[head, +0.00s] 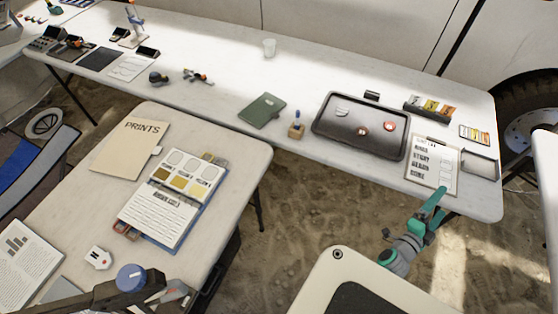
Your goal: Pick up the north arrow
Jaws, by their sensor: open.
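The north arrow (99,258) looks like a small flat white piece with a dark letter on it. It lies on the near left table (75,225), close to the table's lower left part, with nothing on top of it. My gripper (438,207) is teal and grey at the right of the picture. Its fingers are spread, and I see nothing held between them. It is far to the right of the north arrow, across a gap of bare ground, and shows in front of the long table's near edge.
On the near table are a PRINTS folder (130,147), a colour-sample binder (160,212) and a printed sheet (25,262). The long table (225,82) behind holds a black tray (330,130), a green book (262,110) and a clipboard (432,165). A blue chair (25,165) stands at left. Sandy ground separates the tables.

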